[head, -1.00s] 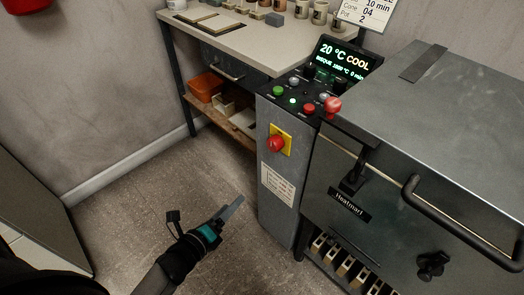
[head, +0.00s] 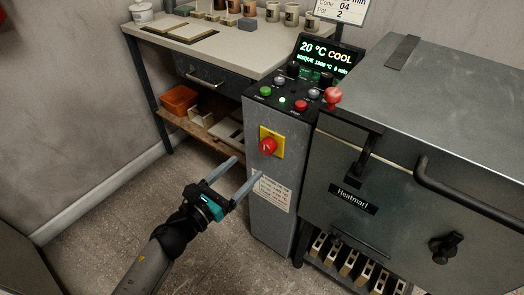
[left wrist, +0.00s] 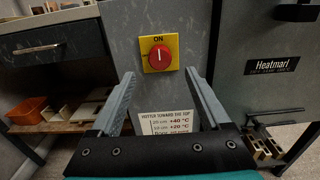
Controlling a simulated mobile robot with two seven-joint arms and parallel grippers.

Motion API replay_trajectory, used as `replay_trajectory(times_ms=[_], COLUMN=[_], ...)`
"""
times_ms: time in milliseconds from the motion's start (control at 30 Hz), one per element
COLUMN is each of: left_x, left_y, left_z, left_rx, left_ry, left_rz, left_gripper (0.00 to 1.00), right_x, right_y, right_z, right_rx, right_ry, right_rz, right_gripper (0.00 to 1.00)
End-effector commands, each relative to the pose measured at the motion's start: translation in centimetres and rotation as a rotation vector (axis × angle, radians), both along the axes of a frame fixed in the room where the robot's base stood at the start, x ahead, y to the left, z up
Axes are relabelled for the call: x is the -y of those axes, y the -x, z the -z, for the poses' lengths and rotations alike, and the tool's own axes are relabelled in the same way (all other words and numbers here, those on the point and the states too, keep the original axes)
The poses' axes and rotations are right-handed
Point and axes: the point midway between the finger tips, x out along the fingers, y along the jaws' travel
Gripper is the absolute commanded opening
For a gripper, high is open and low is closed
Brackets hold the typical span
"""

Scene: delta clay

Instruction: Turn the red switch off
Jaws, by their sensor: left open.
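The red switch (head: 267,146) is a round red knob on a yellow plate (head: 278,135), set on the front of the grey control column. In the left wrist view the red switch (left wrist: 160,57) shows a white mark that stands upright, below the word ON on the yellow plate (left wrist: 151,67). My left gripper (head: 248,168) is open and empty, its fingers pointing at the column, below and in front of the switch. In the left wrist view the switch appears above and between the fingertips (left wrist: 160,76). My right gripper is not in view.
A control panel (head: 290,97) with several buttons and a red knob (head: 333,95) tops the column. The kiln (head: 400,160) stands right, with a protruding handle (head: 470,195). A workbench (head: 215,45) with pots stands left. The floor before the column is clear.

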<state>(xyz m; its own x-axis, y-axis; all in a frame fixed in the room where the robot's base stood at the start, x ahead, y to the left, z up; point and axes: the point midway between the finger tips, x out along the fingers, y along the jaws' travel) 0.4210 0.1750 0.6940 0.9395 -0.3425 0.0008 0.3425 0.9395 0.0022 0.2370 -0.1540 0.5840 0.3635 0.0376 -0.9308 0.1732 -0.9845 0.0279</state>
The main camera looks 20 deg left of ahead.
Motion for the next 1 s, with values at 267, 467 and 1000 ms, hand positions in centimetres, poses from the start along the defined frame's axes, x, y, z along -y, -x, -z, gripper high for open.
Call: replay_trajectory(times_ms=[267, 467, 1000], left_x=[1.5, 2.4, 2.9], left_y=[-4.4, -6.8, -8.1], left_z=[0.0, 0.0, 0.0], left_rx=[0.002, 0.001, -0.002], left_ry=[0.000, 0.001, 0.002], left_rz=[0.000, -0.001, -0.001], left_gripper=[0.80, 0.80, 0.79], right_x=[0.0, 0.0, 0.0], right_y=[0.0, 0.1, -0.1], right_z=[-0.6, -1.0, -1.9], right_rx=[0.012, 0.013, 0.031], right_ry=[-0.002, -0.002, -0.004], right_rz=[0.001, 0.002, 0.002], right_gripper=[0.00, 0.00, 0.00])
